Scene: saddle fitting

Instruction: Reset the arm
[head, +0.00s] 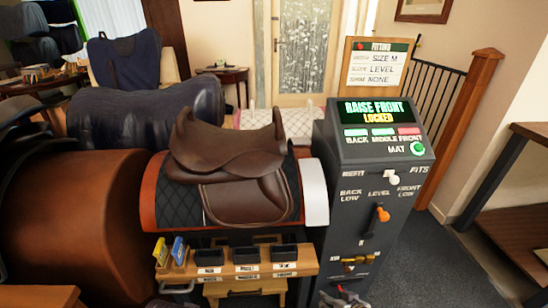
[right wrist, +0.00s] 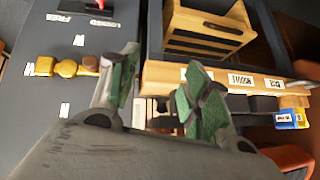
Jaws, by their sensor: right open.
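My right gripper (head: 345,298) is at the bottom edge of the head view, low in front of the grey console (head: 340,215). In the right wrist view its green-padded fingers (right wrist: 160,88) are apart with nothing between them. The brown saddle (head: 228,165) sits on a black quilted pad on the stand, clear of the gripper. The console screen (head: 372,112) reads RAISE FRONT, LOCKED. The orange lever (head: 382,214) and white knob (head: 391,177) are on the console front. A brass latch (head: 355,260) is below them and also shows in the right wrist view (right wrist: 65,67). My left gripper is not in view.
A wooden shelf (head: 300,263) with labelled black trays and blue and yellow packets juts out left of the console. A wooden box (right wrist: 210,30) is near the fingers in the wrist view. Carpet (head: 425,270) right of the console is clear; a wooden table (head: 525,190) stands beyond.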

